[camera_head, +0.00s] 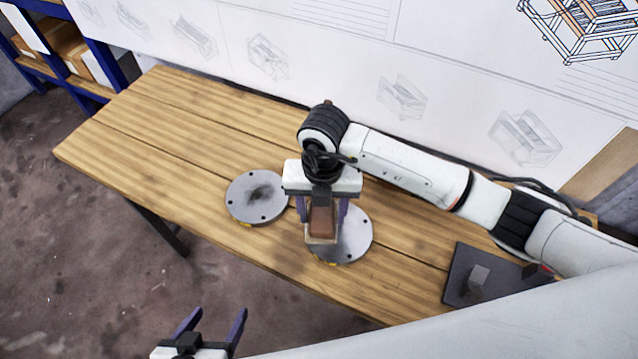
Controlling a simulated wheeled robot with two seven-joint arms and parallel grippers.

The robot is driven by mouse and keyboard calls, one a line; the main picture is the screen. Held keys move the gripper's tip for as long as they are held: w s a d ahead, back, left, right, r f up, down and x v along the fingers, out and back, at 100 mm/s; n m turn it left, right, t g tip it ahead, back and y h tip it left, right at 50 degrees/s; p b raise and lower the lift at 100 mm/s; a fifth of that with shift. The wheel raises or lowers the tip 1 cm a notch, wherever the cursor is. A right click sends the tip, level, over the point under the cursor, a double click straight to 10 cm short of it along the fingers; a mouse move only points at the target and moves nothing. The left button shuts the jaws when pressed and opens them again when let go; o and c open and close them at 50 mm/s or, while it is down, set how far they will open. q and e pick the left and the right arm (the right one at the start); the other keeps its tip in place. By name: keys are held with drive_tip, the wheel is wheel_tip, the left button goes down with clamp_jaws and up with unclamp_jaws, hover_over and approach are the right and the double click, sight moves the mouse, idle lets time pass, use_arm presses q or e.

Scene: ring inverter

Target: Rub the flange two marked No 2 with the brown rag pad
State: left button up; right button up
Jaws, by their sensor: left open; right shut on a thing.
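Two round grey metal flanges lie flat on the wooden table. The left flange (257,198) has a dark smudge at its middle and small holes around its rim. The right flange (354,236) is partly hidden by my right gripper. Any number marks are too small to read. My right gripper (323,228) points down over the right flange, shut on the brown rag pad (321,221). The pad is over the left part of that flange; I cannot tell whether it touches. My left gripper (208,332) is open and empty, in front of the table's near edge.
A dark plate (482,275) with a grey block on it lies at the table's right end, partly behind my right arm. The left part of the wooden table (150,140) is clear. A wall with drawings stands behind it. A blue shelf (85,50) is at the upper left.

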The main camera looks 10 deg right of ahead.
wheel_tip(320, 180, up, 2)
drive_tip(key=shift+w+r+p, duration=0.1)
drive_tip(key=shift+r+p, duration=0.05)
drive_tip(key=shift+p, duration=0.15)
drive_tip(key=shift+s+d+r+p, duration=0.1)
drive_tip(key=shift+s+r+p, duration=0.1)
drive_tip(key=shift+r+p, duration=0.5)
wheel_tip(320, 180, up, 2)
drive_tip(key=shift+r+p, duration=0.2)
drive_tip(key=shift+p, duration=0.55)
drive_tip(key=shift+r, duration=1)
